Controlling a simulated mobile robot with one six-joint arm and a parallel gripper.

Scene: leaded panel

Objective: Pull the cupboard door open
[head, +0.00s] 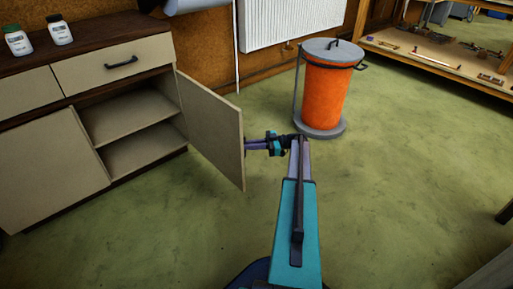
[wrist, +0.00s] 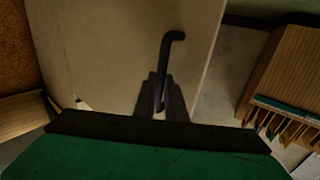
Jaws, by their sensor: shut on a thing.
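The cupboard door (head: 212,125) is a beige panel swung wide open on the right side of the low cupboard (head: 20,165), showing its inner face in the head view. My gripper (head: 249,145) is at the door's outer face, just past its free edge. In the wrist view the door (wrist: 115,50) fills the middle. A dark bar handle (wrist: 167,55) stands on it, and my gripper (wrist: 160,92) is shut on its lower part. The handle is hidden behind the door in the head view.
The opened compartment has bare shelves (head: 125,112). Two small bottles (head: 58,30) stand on the cupboard top. An orange bin (head: 328,90) with a grey lid stands behind and right of my arm. Green floor (head: 410,180) is clear to the right.

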